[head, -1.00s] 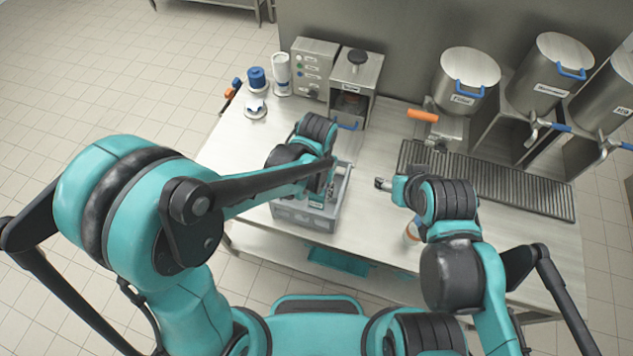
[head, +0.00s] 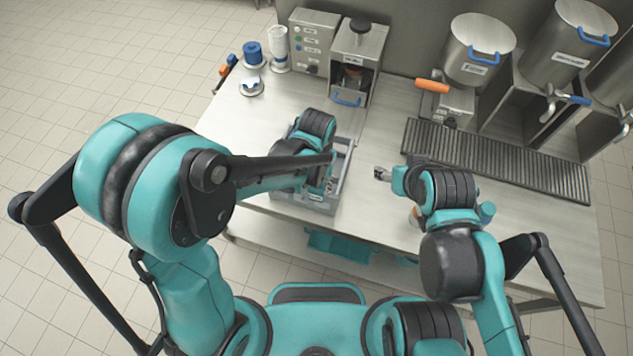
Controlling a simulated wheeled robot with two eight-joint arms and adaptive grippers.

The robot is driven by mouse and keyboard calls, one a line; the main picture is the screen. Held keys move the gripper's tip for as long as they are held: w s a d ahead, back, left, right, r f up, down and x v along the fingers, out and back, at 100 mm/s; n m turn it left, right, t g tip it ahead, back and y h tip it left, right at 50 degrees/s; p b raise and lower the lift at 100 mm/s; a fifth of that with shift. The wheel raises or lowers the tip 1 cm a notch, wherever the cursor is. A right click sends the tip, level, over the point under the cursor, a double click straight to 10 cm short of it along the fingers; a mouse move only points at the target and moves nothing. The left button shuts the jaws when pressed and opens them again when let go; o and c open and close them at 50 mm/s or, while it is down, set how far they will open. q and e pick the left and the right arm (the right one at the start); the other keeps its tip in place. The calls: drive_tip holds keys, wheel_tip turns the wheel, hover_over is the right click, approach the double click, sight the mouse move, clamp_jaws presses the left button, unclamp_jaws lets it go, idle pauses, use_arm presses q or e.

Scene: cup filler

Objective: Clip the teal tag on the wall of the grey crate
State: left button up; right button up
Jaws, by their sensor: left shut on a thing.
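The grey crate (head: 318,203) stands on the steel table, near its front left edge. My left arm reaches over it and covers much of its inside and left part. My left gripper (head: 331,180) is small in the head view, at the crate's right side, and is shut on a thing. That thing is too small and covered to make out; I take it to be the teal tag. I cannot tell whether it touches the crate wall. My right gripper (head: 381,174) is over the table to the right of the crate, apart from it; its jaws are too small to read.
A dispenser with a blue handle (head: 357,65) and a control box (head: 312,40) stand behind the crate. Steel urns (head: 478,52) and a slotted drain grate (head: 500,160) are at the right. A blue-topped jar (head: 253,54) is at the back left.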

use_arm(q)
drive_tip(key=shift+f+b, duration=0.3)
drive_tip(key=shift+f, duration=0.35)
drive_tip(key=shift+f+b, duration=0.2)
drive_tip(key=shift+b, duration=0.1)
drive_tip(key=o, duration=1)
wheel_tip(320, 180, up, 12)
idle(0.4)
drive_tip(key=s+a+f+n+t+b, duration=0.1)
drive_tip(key=a+f+t+b, duration=0.1)
drive_tip(key=a, duration=0.4)
drive_tip(key=s+a+f+n+t+b, duration=0.1)
drive_tip(key=s+a+f+t+b, duration=0.1)
drive_tip(key=a+f+b, duration=0.2)
drive_tip(key=s+a+f+n+t+b, duration=0.1)
drive_tip(key=s+a+f+t+b, duration=0.1)
drive_tip(key=a+b, duration=0.4)
drive_tip(key=shift+s+a+f+t+b, duration=0.15)
drive_tip(key=shift+a+f+t, duration=0.15)
drive_tip(key=shift+a, duration=0.15)
drive_tip(key=shift+w+a+f+t+b, duration=0.15)
drive_tip(key=shift+a+f+t, duration=0.1)
drive_tip(key=shift+a, duration=0.2)
